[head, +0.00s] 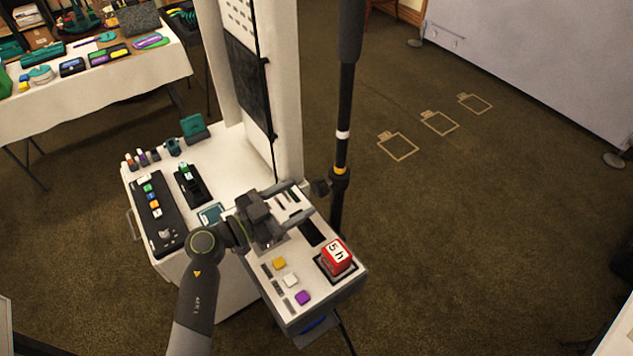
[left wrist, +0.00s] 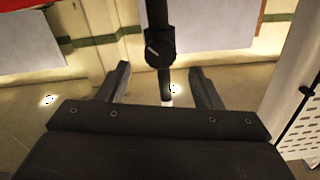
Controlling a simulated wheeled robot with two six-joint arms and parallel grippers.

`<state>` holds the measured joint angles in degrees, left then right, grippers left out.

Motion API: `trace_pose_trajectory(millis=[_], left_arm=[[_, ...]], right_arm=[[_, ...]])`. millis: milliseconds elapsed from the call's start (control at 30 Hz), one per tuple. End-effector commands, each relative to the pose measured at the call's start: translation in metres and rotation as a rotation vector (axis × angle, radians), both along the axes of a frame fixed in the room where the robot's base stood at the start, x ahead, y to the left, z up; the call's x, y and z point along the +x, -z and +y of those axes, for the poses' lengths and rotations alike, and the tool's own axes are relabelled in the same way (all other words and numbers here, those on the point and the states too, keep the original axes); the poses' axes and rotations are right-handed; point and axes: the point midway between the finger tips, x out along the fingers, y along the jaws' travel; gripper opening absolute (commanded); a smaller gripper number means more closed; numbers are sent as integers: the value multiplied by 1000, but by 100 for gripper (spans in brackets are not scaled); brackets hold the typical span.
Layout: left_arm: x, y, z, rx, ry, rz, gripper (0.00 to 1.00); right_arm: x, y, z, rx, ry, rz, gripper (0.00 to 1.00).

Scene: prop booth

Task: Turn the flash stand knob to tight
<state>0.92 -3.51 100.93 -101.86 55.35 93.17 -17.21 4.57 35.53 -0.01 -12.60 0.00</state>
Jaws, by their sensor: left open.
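The flash stand (head: 345,110) is a tall black pole with a white ring and a yellow band, standing behind the cart. Its dark knob (head: 321,187) sticks out to the left just below the yellow band. In the left wrist view the knob (left wrist: 160,46) shows a short slanted white mark on its face. My left gripper (head: 303,198) is open, its fingers pointing at the knob from the left. In the left wrist view the knob appears beyond and between the fingertips (left wrist: 158,70), apparently not touched. My right gripper is not in view.
Below my left gripper, a cart panel holds a red block (head: 336,257) marked "5 h" and yellow, white and purple buttons. The white cart top (head: 228,152) carries small items and a white upright (head: 275,80). Open carpet (head: 450,240) lies right of the stand.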

Motion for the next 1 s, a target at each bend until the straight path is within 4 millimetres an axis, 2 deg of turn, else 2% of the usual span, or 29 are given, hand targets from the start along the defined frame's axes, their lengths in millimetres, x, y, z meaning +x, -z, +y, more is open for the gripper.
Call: trace_pose_trajectory(millis=[100, 300, 733, 1000], left_arm=[[15, -3, -21, -4, 2, 1, 59], [30, -1, -41, -1, 0, 0, 59], [36, 0, -49, 0, -1, -1, 59], [35, 0, -49, 0, -1, 0, 25]], right_arm=[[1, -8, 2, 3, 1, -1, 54], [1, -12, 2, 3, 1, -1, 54], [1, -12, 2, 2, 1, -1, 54], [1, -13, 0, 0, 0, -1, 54]])
